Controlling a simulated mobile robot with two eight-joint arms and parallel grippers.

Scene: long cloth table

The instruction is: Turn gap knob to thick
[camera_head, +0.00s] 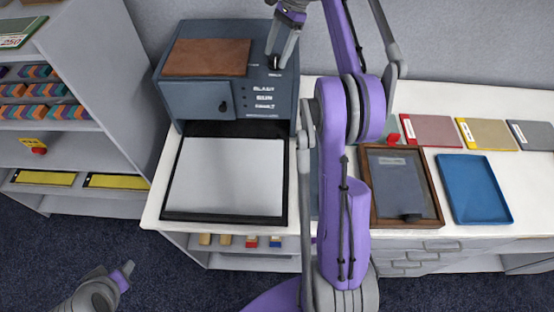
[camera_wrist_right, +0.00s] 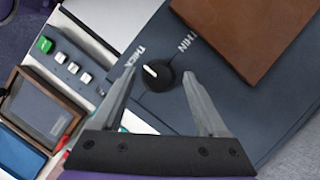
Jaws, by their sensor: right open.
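The dark blue machine (camera_head: 190,97) stands on the cloth table at the back left. Its black gap knob (camera_wrist_right: 158,79) has a white pointer mark that points up and left in the right wrist view, toward the THICK label (camera_wrist_right: 137,57). The THIN label (camera_wrist_right: 186,41) is on the other side. My right gripper (camera_wrist_right: 161,72) is open, with one finger on each side of the knob; I cannot tell whether they touch it. In the head view my right gripper (camera_head: 276,62) is over the machine's top right corner, and it mostly hides the knob.
A brown panel (camera_head: 207,57) lies on the machine's top. A white sheet on a black tray (camera_head: 283,190) is in front. A wood-framed box (camera_head: 436,190) and a blue tray (camera_head: 473,188) lie to the right. A shelf unit (camera_head: 110,75) stands left. Part of my left arm shows low left.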

